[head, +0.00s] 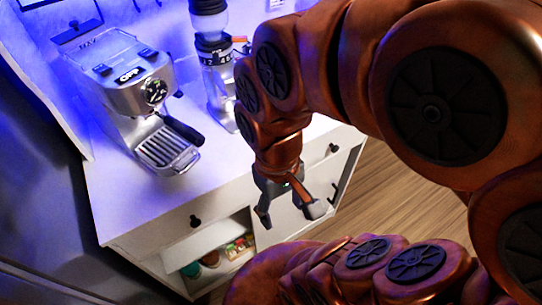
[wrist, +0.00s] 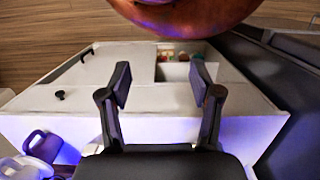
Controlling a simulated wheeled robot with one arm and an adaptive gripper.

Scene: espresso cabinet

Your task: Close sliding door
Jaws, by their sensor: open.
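The white sliding door (head: 280,225) covers the right part of the cabinet front in the head view. A black handle (head: 334,194) is near its right edge. The door also shows in the wrist view (wrist: 120,65), with a handle (wrist: 87,55) at the left. The compartment (head: 236,262) beside the door is open, with small jars and coloured packets inside; it also shows in the wrist view (wrist: 175,72). My gripper (head: 290,214) is open and empty in front of the cabinet. Its two black fingers (wrist: 160,88) are spread wide in the wrist view. Contact with the door cannot be told.
A silver espresso machine (head: 145,100) and a grinder (head: 217,75) stand on the white countertop (head: 130,195). Round black knobs (head: 195,221) stick out from the drawer fronts. Wooden floor (head: 385,210) lies open right of the cabinet. A dark panel (wrist: 270,75) stands at right in the wrist view.

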